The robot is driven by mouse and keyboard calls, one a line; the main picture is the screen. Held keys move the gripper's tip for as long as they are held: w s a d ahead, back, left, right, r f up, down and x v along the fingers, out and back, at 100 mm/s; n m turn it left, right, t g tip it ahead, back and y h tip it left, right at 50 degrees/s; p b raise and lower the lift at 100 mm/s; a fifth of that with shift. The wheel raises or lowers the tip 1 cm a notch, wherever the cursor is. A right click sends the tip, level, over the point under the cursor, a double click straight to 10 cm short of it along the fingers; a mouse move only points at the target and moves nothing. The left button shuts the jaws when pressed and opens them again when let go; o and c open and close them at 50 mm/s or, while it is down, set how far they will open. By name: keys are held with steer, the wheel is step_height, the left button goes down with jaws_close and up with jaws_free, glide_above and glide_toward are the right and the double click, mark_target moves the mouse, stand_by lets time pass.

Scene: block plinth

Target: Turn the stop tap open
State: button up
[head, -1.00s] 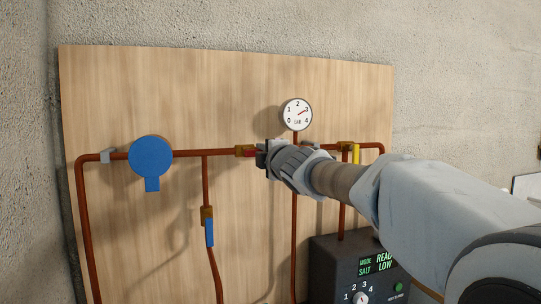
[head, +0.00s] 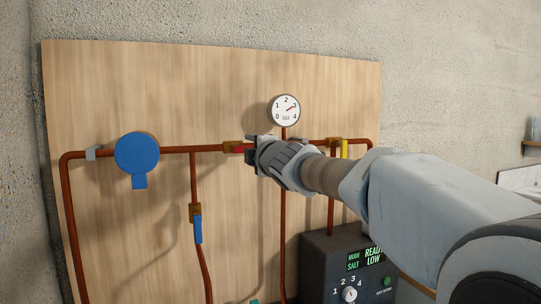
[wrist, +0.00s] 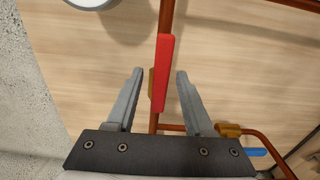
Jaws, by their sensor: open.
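The stop tap appears to be the brass valve with a red lever on the copper pipe (head: 175,149). Its brass body (head: 233,147) shows just left of my gripper (head: 250,148), which hides part of the lever (head: 239,150). In the wrist view the red lever (wrist: 162,72) lies nearly in line with the pipe. My gripper (wrist: 158,90) is open there, one finger on each side of the lever. Gaps show between the lever and both fingers, so it is not gripped.
A blue disc (head: 137,153) is at left. A blue-lever tap (head: 197,228) hangs on the branch pipe, and a yellow-lever tap (head: 344,149) is at right. A gauge (head: 286,110) is above my gripper. A dark control box (head: 320,262) is below my arm.

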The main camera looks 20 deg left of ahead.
steer(key=v, duration=1.7)
steer(key=s+d+f+m+h+p, duration=0.1)
steer(key=d+f+m+h+p, duration=0.15)
steer(key=d+m+h, duration=0.55)
steer(key=s+d+f+m+h+p, duration=0.15)
steer(key=d+f+m, duration=0.35)
steer(key=d, duration=0.7)
steer(key=s+d+f+m+g+p, duration=0.1)
steer(key=s+d+f+m+g, duration=0.1)
steer(key=s, duration=0.4)
steer(key=s+d+f+m+g+h+p, duration=0.1)
steer(key=s+d+f+m+g+p, duration=0.1)
steer(key=s+d+f+m, duration=0.3)
steer(key=s+d+f+m+g+h+p, duration=0.1)
steer(key=s+d+f+m+g, duration=0.2)
steer(key=s+m, duration=0.3)
steer(key=shift+s+d+f+g, duration=0.2)
steer(key=shift+s+f+g, duration=0.4)
steer(key=shift+f, duration=0.3)
